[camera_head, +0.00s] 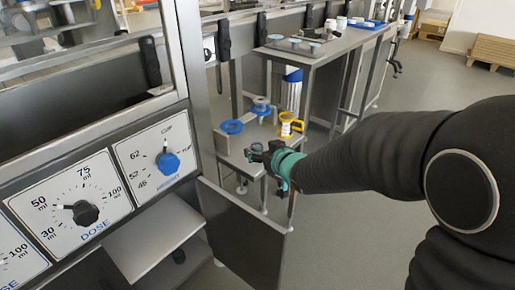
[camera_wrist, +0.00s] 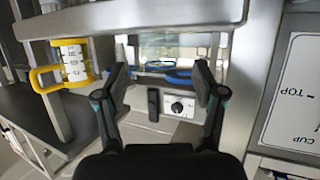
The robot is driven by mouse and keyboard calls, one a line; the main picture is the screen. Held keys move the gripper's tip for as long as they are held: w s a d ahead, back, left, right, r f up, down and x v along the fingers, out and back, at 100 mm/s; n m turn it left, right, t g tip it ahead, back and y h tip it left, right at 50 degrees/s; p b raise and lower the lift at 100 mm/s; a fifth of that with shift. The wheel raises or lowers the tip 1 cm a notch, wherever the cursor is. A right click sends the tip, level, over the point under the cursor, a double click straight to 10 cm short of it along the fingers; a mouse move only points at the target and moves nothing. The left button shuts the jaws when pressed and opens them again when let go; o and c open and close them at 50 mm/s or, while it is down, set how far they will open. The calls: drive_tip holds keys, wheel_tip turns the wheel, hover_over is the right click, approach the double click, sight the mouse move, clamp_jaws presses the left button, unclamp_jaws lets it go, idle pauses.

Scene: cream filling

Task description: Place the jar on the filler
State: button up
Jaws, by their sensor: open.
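My gripper (camera_head: 258,152) is open beside the small steel shelf of the filler, with nothing held in it. In the wrist view my gripper (camera_wrist: 160,84) has its two dark fingers wide apart. Between and beyond them are a blue ring (camera_wrist: 182,78) and a bright, glassy patch that I cannot make out clearly. In the head view two blue round pieces (camera_head: 231,127) sit on the filler's shelf (camera_head: 236,147). Small white jars (camera_head: 341,23) stand on the far table. I cannot tell which one the task means.
A yellow-handled measuring jug (camera_head: 288,126) stands at the right of the shelf; in the wrist view the jug (camera_wrist: 73,62) is left of my fingers. The dial panel (camera_head: 160,155) is at the left. A steel side table (camera_head: 325,50) stands behind.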

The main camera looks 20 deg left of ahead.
drive_tip(key=v, duration=0.9)
drive_tip(key=s+d+r+m+t+h, duration=0.1)
drive_tip(key=s+d+r+m+h, duration=0.2)
drive_tip(key=d, duration=0.7)
drive_tip(key=d+m+h, duration=0.2)
drive_tip(key=d+h, duration=0.3)
drive_tip(key=d, duration=0.4)
drive_tip(key=s+d+m+g+h, duration=0.1)
drive_tip(key=s+d, duration=0.3)
drive_tip(key=s, duration=0.5)
drive_tip(key=s+d+m+g, duration=0.3)
drive_tip(key=s+d+g, duration=0.1)
drive_tip(key=s, duration=0.5)
drive_tip(key=shift+d+f+h+p, duration=0.3)
drive_tip(key=shift+d+f+h, duration=0.1)
drive_tip(key=shift+d+f, duration=0.15)
drive_tip(key=shift+s, duration=0.1)
